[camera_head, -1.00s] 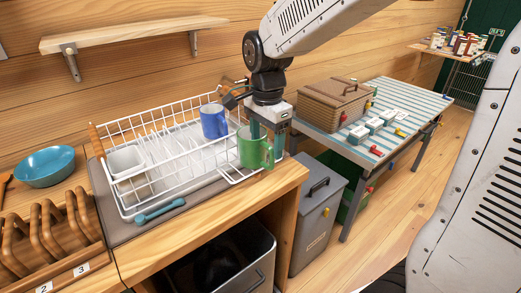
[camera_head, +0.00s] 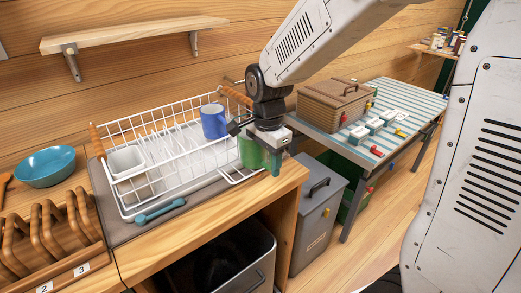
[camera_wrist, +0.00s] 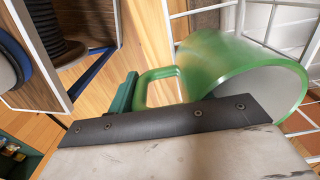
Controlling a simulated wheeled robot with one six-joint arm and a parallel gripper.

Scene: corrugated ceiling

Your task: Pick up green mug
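The green mug (camera_head: 252,152) stands at the right end of the dish rack area, partly hidden by my gripper in the head view. In the wrist view the green mug (camera_wrist: 215,72) lies close in front of my gripper, its handle pointing left and its rim at the right. My gripper (camera_head: 264,158) is low at the mug. One teal finger (camera_wrist: 124,95) stands well to the side, just left of the handle. The other finger is hidden, and contact with the mug cannot be told. The finger's offset suggests the gripper is open.
A blue mug (camera_head: 213,121) stands in the white wire dish rack (camera_head: 150,182), close left of my gripper. A teal brush (camera_head: 160,210) lies in front of it. A grey bin (camera_head: 318,215) stands beside the counter. A striped table (camera_head: 400,105) holds a wicker basket (camera_head: 335,103).

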